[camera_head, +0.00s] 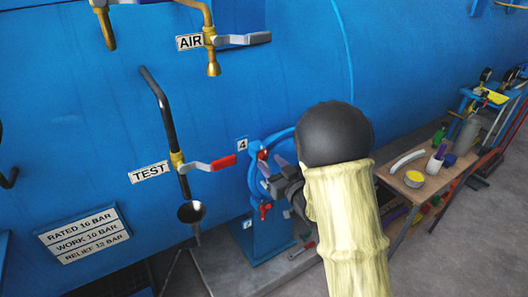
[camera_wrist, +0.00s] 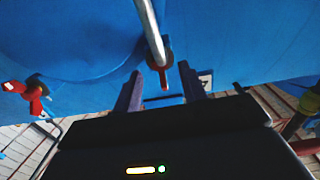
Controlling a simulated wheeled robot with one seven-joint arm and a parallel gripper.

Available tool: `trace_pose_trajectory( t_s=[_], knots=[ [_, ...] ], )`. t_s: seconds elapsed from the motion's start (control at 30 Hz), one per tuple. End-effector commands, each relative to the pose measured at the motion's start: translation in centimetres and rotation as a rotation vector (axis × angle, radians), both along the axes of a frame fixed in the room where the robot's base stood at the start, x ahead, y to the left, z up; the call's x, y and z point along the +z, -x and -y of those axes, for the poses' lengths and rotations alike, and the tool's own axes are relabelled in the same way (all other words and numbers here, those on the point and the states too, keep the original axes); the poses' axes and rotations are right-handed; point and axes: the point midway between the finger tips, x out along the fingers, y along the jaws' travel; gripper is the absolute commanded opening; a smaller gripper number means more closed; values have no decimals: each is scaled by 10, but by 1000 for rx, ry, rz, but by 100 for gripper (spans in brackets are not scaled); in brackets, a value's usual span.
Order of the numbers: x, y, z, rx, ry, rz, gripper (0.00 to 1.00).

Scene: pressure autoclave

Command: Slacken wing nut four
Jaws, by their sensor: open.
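Wing nut four (camera_head: 262,154) looks like the small red part on the blue ring flange, just right of the "4" label (camera_head: 242,144). My gripper (camera_head: 271,176) is by the flange, just below and right of that nut, with its wrist hiding part of the flange. In the wrist view my gripper (camera_wrist: 161,72) is open, with one dark finger on each side of a red part (camera_wrist: 164,76) at the end of a grey rod. The "4" label (camera_wrist: 205,80) is just right of the right finger. I cannot tell whether a finger touches the red part.
Another red nut (camera_head: 265,211) sits lower on the flange, and a red fitting (camera_wrist: 32,98) shows at left in the wrist view. The red-tipped TEST lever (camera_head: 222,162) sticks out left of the flange. A work table (camera_head: 428,188) with small items stands right.

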Motion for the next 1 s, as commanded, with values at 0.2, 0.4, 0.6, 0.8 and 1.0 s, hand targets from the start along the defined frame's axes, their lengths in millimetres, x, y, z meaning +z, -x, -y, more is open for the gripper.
trace_pose_trajectory(
  t_s=[0.2, 0.4, 0.6, 0.8, 1.0],
  knots=[
    [2, -28, -20, 2, 2, -1, 42],
    [0, -38, -26, 0, 1, -1, 42],
    [0, -38, -26, 0, 1, -1, 42],
    [0, -38, -26, 0, 1, -1, 6],
    [0, -38, -26, 0, 2, 1, 0]
  ],
)
